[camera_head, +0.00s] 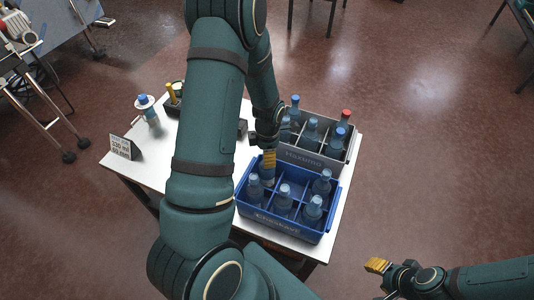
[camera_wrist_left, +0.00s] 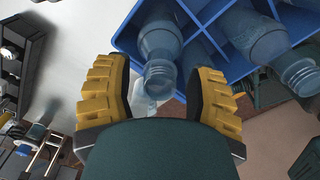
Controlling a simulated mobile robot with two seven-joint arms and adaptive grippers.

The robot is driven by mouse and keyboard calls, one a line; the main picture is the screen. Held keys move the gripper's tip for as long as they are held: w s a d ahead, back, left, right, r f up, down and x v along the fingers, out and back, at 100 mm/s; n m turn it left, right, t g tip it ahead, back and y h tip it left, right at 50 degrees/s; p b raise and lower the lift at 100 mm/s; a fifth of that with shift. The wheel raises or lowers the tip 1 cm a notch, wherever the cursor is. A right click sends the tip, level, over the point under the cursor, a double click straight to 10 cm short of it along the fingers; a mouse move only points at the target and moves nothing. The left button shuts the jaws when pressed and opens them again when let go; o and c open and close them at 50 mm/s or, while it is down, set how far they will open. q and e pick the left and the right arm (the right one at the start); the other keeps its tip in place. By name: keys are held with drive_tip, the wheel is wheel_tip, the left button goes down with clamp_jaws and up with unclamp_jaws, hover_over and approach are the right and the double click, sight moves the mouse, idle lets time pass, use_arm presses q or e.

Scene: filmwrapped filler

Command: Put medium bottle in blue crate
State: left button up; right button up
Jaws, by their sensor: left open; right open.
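The blue crate (camera_head: 290,233) stands at the front right of the white table. It holds several clear bottles in its compartments; one bottle (camera_head: 267,180) is in the back left compartment, under my left gripper (camera_head: 268,158). In the left wrist view my left gripper (camera_wrist_left: 160,78) is open, with that bottle's neck (camera_wrist_left: 160,72) between its yellow fingers, apparently not gripped. A second bottle (camera_wrist_left: 262,40) is in a compartment beside it. I cannot tell which bottle is the medium one. My right gripper (camera_head: 378,266) is open and empty, off the table at lower right.
A grey crate (camera_head: 303,162) with several bottles, one red-capped (camera_head: 344,118), stands behind the blue crate. A blue-capped bottle (camera_head: 147,107) and a small sign (camera_head: 123,148) stand at the table's left. My left arm hides the table's middle.

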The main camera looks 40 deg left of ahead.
use_arm(q)
wheel_tip(320, 180, up, 12)
drive_tip(key=p, duration=0.2)
use_arm(e)
drive_tip(key=shift+w+d+r, duration=0.1)
drive_tip(key=shift+w+r, duration=0.1)
drive_tip(key=shift+r, duration=0.45)
drive_tip(key=shift+w+r, duration=0.2)
drive_tip(key=shift+r, duration=0.4)
use_arm(q)
drive_tip(key=shift+d+f, duration=0.1)
drive_tip(key=shift+f, duration=0.05)
